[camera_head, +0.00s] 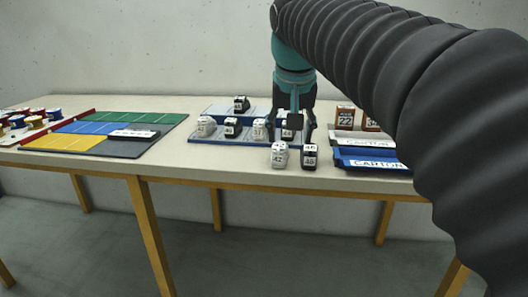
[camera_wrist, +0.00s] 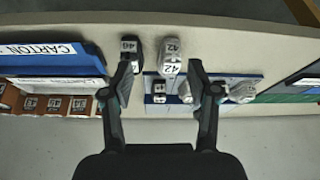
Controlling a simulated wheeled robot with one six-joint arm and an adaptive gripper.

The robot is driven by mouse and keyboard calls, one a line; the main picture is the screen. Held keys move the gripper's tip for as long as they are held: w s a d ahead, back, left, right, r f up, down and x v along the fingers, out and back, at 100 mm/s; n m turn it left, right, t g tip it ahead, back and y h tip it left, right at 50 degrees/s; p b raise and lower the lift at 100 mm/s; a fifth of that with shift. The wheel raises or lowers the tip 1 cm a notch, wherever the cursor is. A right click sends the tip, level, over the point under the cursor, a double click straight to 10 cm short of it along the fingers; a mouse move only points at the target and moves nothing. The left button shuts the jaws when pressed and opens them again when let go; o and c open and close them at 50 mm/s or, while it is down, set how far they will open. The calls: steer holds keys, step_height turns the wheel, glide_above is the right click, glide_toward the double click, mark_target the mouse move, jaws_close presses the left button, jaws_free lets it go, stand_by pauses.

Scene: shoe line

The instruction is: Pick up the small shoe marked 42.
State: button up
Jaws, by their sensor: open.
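The small white shoe marked 42 (camera_head: 279,156) stands at the table's front edge, in front of the blue rack. In the wrist view the white shoe (camera_wrist: 170,56) lies between the lines of the two fingers, beyond their tips, and its 42 label is readable. My gripper (camera_wrist: 163,68) is open with nothing held. In the head view my gripper (camera_head: 291,124) is above and behind the shoe, over the rack's right part. A dark shoe (camera_head: 309,157) stands close to the right of the white one; in the wrist view the left finger partly overlaps it (camera_wrist: 130,46).
The blue rack (camera_head: 215,140) holds several small shoes. Blue carton trays (camera_head: 370,163) and brown boxes (camera_head: 345,117) stand to the right. A coloured mat (camera_head: 75,143) lies left with a dark labelled piece (camera_head: 133,133). The table front (camera_head: 225,165) left of the shoe is clear.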

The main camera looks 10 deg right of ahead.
steer(key=m, duration=0.1)
glide_toward(280, 143)
steer(key=b+x, duration=0.1)
steer(key=x, duration=0.9)
steer(key=shift+w+f+b, duration=0.2)
steer(key=shift+f+b, duration=0.15)
steer(key=c, duration=0.9)
